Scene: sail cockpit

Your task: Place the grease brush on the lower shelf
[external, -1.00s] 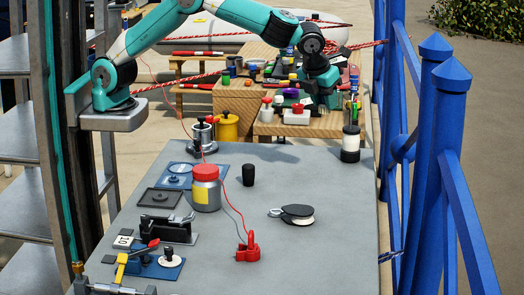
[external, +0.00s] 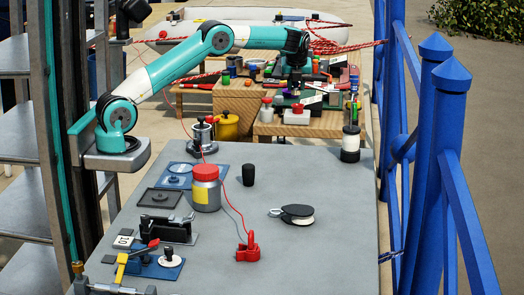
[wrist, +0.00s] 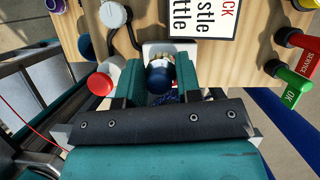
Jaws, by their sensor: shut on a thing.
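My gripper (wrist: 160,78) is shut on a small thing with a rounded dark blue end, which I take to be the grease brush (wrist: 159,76). The teal fingers stand on either side of it, and most of it is hidden below. In the external view my gripper (external: 296,83) hangs over the wooden stand at the back, and the brush is too small to make out there. Grey metal shelves stand at the left, with one level (external: 24,214) below another (external: 20,146). I cannot tell which surface is the lower shelf.
A white block (wrist: 157,48) lies just beyond the fingers. A red-capped item (wrist: 100,84) is close on the left; red and green tags (wrist: 295,85) are at the right. The grey table (external: 320,255) holds a red-lidded jar (external: 206,188). Blue railing posts (external: 450,150) bound the right.

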